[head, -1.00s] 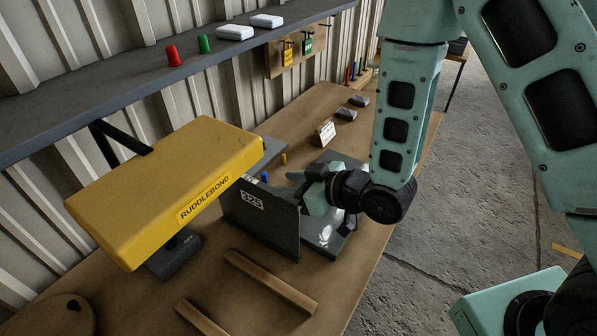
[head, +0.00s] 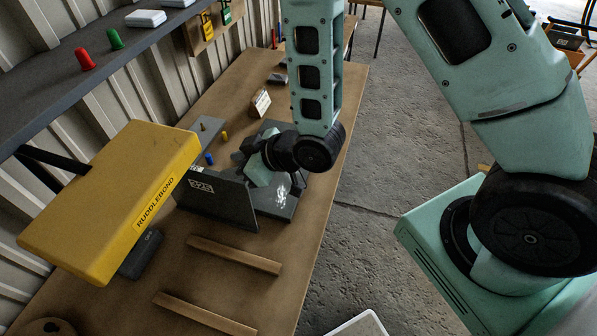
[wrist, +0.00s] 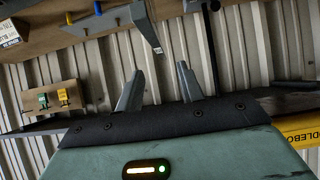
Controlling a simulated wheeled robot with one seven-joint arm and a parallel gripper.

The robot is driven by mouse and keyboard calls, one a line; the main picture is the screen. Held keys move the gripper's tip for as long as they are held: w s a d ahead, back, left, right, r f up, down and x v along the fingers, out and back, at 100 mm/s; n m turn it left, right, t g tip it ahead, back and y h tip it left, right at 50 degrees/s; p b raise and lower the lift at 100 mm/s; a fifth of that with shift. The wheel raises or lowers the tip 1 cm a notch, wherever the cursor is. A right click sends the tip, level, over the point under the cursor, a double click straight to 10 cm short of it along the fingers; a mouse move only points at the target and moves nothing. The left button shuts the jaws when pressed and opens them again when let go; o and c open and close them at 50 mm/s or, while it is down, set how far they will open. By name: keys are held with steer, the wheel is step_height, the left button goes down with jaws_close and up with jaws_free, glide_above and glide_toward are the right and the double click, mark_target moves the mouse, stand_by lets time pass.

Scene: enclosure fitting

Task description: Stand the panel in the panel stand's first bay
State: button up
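A dark grey panel (head: 225,200) with a white-framed number label stands upright on the bench in the head view. My gripper (head: 240,158) is above this base, behind the panel's top edge. In the wrist view its two fingers (wrist: 158,88) are apart with nothing held between them. A thin grey piece with a small label (wrist: 147,25), likely the panel edge-on, shows beyond the fingertips. The bays cannot be made out.
A yellow RUDDLEBOND box (head: 115,200) overhangs the bench left of the panel. Blue (head: 209,158) and yellow (head: 224,135) pegs stand behind it. Two wooden strips (head: 233,255) lie in front. A shelf (head: 100,65) runs along the wall.

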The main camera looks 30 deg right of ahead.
steer(key=s+r+g+h, duration=0.3)
steer(key=s+r, duration=0.3)
steer(key=r, duration=0.1)
steer(key=shift+d+m+h, duration=0.3)
steer(key=shift+d+h, duration=0.05)
steer(key=shift+h, duration=0.05)
steer(key=o, duration=0.4)
steer(key=s+d+r+g+h, duration=0.1)
steer(key=s+r, duration=0.1)
steer(key=s, duration=0.3)
steer(key=s+d+r+g+h, duration=0.1)
steer(key=s+d+r+g, duration=0.1)
steer(key=s, duration=0.3)
steer(key=s+d+r+m+g+h, duration=0.1)
steer(key=s+r+g, duration=0.1)
steer(key=s+r, duration=0.2)
steer(key=shift+s+d+r, duration=0.15)
steer(key=shift+s+d, duration=0.15)
steer(key=shift+s, duration=0.1)
steer(key=shift+w+h, duration=0.1)
steer(key=shift+h, duration=0.2)
